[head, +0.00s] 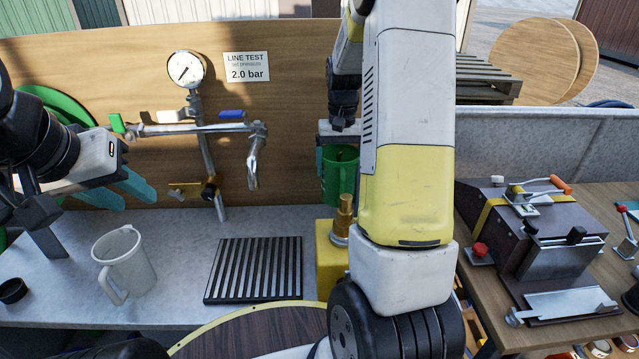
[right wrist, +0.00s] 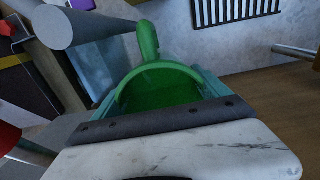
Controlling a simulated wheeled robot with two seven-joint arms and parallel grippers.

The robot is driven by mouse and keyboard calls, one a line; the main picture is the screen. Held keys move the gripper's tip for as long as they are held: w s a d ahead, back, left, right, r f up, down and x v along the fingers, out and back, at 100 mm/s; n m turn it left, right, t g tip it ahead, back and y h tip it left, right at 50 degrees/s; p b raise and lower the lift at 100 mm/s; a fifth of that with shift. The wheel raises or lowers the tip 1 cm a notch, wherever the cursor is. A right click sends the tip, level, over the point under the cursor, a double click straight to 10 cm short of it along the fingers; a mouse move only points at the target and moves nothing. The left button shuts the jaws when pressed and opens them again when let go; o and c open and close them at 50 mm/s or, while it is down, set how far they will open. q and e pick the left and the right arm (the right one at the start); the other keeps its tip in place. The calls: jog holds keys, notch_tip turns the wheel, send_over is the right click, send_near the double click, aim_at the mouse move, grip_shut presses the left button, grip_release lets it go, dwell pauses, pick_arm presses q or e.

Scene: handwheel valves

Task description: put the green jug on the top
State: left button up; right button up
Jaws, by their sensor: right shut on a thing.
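The green jug (head: 340,178) is upright behind the yellow block, in front of the wooden back board. My right gripper (head: 340,135) is shut on it; my own right arm hides part of both. In the right wrist view the jug (right wrist: 160,92) lies between the teal fingers, its open mouth and handle showing. I cannot tell whether its base touches the grey top (head: 185,232). My left gripper (head: 128,190) has its teal fingers apart and empty, above and behind a pale grey jug (head: 125,265).
A slatted black grate (head: 255,270) lies mid-top below a tap (head: 254,160) and pipe with a gauge (head: 184,70). A yellow block with a brass fitting (head: 341,220) stands before the green jug. A dark machine (head: 535,235) sits on the right bench.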

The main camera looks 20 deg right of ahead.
notch_tip(320, 180, down, 10)
jog(key=shift+r, duration=0.1)
jog(key=w, duration=0.2)
jog(key=w+d, duration=0.1)
jog(key=w, duration=0.1)
jog(key=shift+f, duration=0.55)
jog(key=shift+s+f, duration=0.1)
jog(key=shift+f, duration=0.05)
jog(key=o, duration=1.9)
